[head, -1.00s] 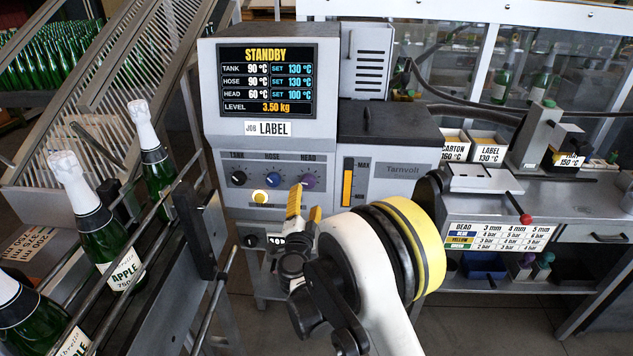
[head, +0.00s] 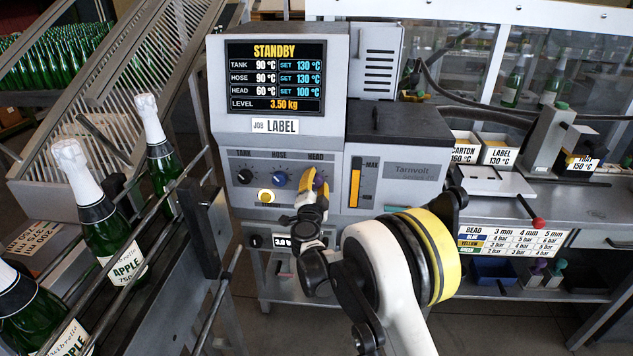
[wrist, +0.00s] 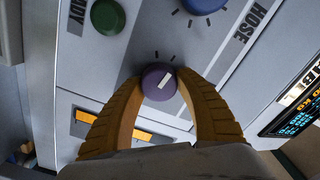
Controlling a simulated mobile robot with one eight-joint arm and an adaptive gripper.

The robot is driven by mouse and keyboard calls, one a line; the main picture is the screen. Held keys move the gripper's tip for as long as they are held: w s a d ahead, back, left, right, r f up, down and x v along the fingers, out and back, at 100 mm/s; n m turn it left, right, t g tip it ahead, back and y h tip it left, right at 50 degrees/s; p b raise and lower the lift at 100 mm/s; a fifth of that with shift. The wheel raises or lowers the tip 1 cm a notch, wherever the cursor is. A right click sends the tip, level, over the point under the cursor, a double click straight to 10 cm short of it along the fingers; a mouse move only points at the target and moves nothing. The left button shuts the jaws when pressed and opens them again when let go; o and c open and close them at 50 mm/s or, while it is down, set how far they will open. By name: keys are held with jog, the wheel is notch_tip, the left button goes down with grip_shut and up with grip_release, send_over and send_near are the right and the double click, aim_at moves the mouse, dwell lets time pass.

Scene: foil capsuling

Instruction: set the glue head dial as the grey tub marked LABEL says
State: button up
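The purple HEAD dial (wrist: 150,82) sits between my yellow fingers in the wrist view, its white mark tilted up and right. In the head view the dial (head: 320,179) is mostly hidden by my gripper (head: 315,192). My gripper is open around it; the right finger is very close, and contact is unclear. The screen (head: 275,78) reads STANDBY, with TANK and HOSE set to 130 °C and HEAD set to 100 °C. HEAD shows 60 °C. A plate below reads JOB LABEL (head: 275,126). The grey tub marked LABEL (head: 499,152) reads 130 °C.
The blue HOSE dial (head: 279,179) and black TANK dial (head: 244,177) are left of the HEAD dial. A round lit button (head: 266,196) is below them. Bottles (head: 105,225) stand behind rails at left. The CARTON tub (head: 464,147) is beside the LABEL tub.

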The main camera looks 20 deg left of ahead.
jog(key=shift+c, duration=1.3)
jog(key=shift+m, duration=0.3)
jog(key=m, duration=0.3)
jog(key=shift+f+b, duration=0.1)
jog(key=shift+b, duration=0.25)
jog(key=shift+m, duration=2.1)
jog(key=o, duration=1.2)
